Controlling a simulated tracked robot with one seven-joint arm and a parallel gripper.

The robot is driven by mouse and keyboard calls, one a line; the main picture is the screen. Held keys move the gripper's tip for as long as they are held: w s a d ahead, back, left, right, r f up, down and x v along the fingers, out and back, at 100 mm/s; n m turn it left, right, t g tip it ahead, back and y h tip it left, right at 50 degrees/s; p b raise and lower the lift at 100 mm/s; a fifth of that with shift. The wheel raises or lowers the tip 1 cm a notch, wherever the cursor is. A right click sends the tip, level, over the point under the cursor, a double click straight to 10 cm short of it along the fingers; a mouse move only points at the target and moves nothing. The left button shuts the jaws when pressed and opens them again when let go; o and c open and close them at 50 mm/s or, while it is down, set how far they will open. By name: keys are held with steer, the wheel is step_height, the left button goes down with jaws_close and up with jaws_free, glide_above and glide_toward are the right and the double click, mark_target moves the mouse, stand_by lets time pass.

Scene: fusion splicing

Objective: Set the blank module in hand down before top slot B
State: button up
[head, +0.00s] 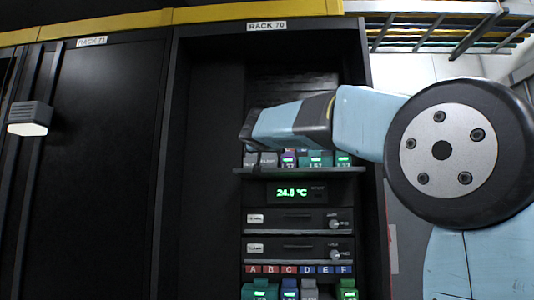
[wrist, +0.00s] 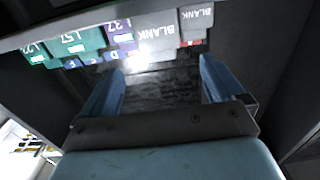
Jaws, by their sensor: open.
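My gripper (wrist: 161,72) is open, with its two blue fingers apart and nothing between them. In the head view my gripper (head: 249,128) is just above the top shelf's modules, at their left end. A grey blank module (wrist: 160,28) stands on the shelf just beyond the fingertips, its label upside down in the wrist view. It is apart from the fingers. A second blank module (wrist: 196,18) stands to its right, near the red A label (wrist: 191,43). The B label is lost in a bright glare, so I cannot read the slot behind the first blank.
Beside the blanks stand a purple module (wrist: 119,30) and a teal module (wrist: 75,42). The shelf edge (head: 300,170) runs below the modules in the head view. Under it are a temperature display (head: 296,193) and a lower labelled row (head: 299,269). The rack's side walls flank the arm.

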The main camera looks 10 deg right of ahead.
steer(key=shift+s, duration=0.25)
steer(key=s+d+f+n+g+y, duration=0.1)
steer(key=s+d+f+g, duration=0.25)
steer(key=s+f, duration=0.6)
steer(key=s+d+f+g, duration=0.35)
steer(key=s+f, duration=0.35)
steer(key=f, duration=0.5)
steer(key=s+a+f+n+g+y, duration=0.2)
steer(key=s+a+f+g+y, duration=0.1)
steer(key=s+f, duration=1.8)
step_height(320, 180, down, 4)
steer(key=shift+a+r+n+g+y, duration=0.2)
steer(key=shift+n+g+y, duration=0.1)
steer(key=shift+g+y, duration=0.5)
